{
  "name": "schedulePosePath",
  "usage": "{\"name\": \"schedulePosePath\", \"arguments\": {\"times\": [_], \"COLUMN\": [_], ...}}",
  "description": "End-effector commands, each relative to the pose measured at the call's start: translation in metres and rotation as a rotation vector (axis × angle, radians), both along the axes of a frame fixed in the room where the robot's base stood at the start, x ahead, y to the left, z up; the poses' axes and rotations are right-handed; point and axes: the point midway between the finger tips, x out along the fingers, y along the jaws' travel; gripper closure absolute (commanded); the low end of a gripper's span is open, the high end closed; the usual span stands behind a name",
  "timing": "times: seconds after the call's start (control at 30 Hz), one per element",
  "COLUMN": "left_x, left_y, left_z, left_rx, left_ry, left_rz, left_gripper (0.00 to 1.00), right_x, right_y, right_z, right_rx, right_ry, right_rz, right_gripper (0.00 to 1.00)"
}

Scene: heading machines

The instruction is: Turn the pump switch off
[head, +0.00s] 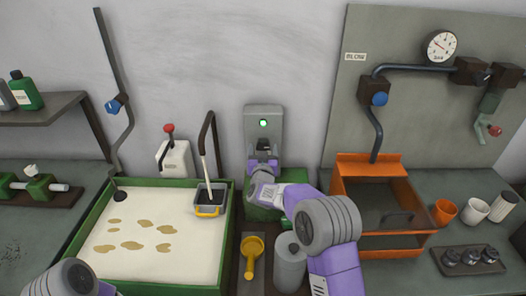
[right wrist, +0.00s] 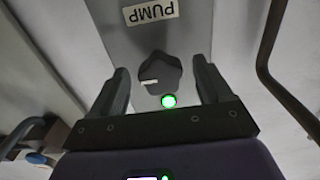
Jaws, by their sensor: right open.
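The pump switch panel (head: 264,114) is a grey plate on the back wall, with a lit green lamp (head: 263,123). In the right wrist view the plate carries a PUMP label (right wrist: 151,13), a dark rotary knob (right wrist: 160,74) with a short white mark, and the same lit green lamp (right wrist: 169,101). My right gripper (head: 263,160) is in front of the lower panel. In the right wrist view its open fingers (right wrist: 160,75) stand on either side of the knob, with visible gaps. My left gripper is out of view; only part of that arm shows at lower left.
A green-rimmed tray (head: 100,222) of pale liquid with brown patches lies left. An orange-framed box (head: 375,240) stands right, below a pipe and gauge (head: 440,46).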

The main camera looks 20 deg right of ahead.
Motion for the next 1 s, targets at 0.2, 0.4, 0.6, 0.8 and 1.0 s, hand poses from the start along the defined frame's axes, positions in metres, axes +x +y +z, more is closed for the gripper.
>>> {"name": "schedulePosePath", "arguments": {"times": [0.2,0.4,0.6,0.8,1.0], "left_x": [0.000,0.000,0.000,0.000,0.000], "left_y": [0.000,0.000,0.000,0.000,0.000], "left_z": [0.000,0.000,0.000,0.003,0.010], "left_rx": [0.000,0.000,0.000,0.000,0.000], "left_ry": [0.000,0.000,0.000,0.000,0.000], "left_rz": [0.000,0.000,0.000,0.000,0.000], "left_gripper": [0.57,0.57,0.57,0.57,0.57], "right_x": [0.000,0.000,0.000,0.000,0.000], "right_y": [0.000,0.000,0.000,0.001,0.001], "right_z": [0.000,0.000,0.000,0.001,0.002], "right_rx": [0.000,0.000,-0.002,-0.036,-0.136], "right_ry": [0.000,0.000,0.001,0.010,0.039], "right_rz": [0.000,0.000,0.000,0.001,0.002], "right_gripper": [0.31,0.61,0.78,0.78,0.78]}}
